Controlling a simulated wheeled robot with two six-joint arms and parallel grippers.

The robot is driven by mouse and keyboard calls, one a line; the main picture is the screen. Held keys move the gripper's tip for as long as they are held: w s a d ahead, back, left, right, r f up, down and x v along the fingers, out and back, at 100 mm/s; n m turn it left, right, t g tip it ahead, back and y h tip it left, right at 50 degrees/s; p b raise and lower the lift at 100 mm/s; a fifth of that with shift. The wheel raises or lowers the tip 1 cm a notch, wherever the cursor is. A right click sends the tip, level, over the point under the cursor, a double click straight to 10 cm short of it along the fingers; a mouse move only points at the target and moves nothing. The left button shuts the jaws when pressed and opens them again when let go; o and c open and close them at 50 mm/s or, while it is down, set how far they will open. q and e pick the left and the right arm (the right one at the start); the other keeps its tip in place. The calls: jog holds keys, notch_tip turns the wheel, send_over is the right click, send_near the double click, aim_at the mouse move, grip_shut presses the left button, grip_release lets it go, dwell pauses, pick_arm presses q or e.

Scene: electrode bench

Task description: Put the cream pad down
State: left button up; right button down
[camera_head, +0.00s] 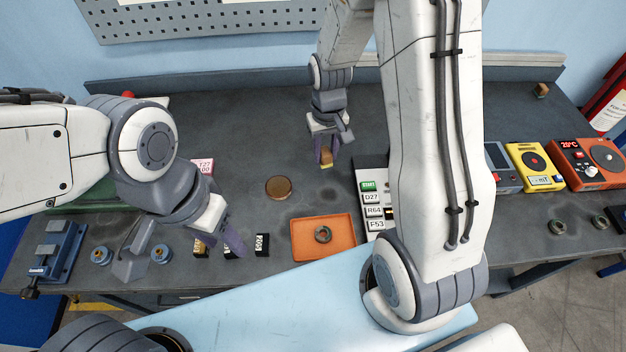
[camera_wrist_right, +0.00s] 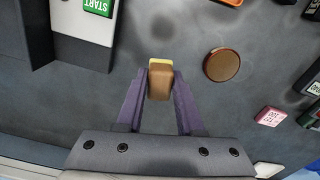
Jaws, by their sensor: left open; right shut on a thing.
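The cream pad appears to be the small tan-brown block with a pale yellow end face in the head view (camera_head: 326,157). In the right wrist view the block (camera_wrist_right: 160,83) sits between the purple fingertips. My right gripper (camera_head: 325,148) is shut on it, over the back middle of the bench, fingers pointing down. The fingers also show in the right wrist view (camera_wrist_right: 160,95). The yellow face is at the far end of the block. I cannot tell whether it touches the bench. My left gripper (camera_head: 229,238) is open near several small labelled blocks (camera_head: 261,245) at the front.
A round brown disc (camera_head: 279,188) lies left of the held block. An orange tray (camera_head: 342,252) with a metal ring (camera_head: 323,234) stands in front. A labelled rack with a START tile (camera_head: 369,186) is at right, partly behind my right arm. Bench (camera_head: 240,125) behind the disc is clear.

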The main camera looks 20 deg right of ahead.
jog(key=s+d+r+m+b, duration=0.25)
jog(key=s+d, duration=0.25)
jog(key=s, duration=0.6)
jog(key=p, duration=0.6)
send_over(317, 192)
notch_tip(317, 192, down, 6)
jog(key=shift+f, duration=0.25)
notch_tip(317, 192, down, 4)
jog(key=shift+r+p, duration=0.2)
jog(key=shift+p, duration=0.3)
jog(key=shift+f, duration=0.15)
jog(key=shift+f, duration=0.2)
jog(key=c, duration=0.5)
grip_release()
jog(key=shift+c, duration=0.2)
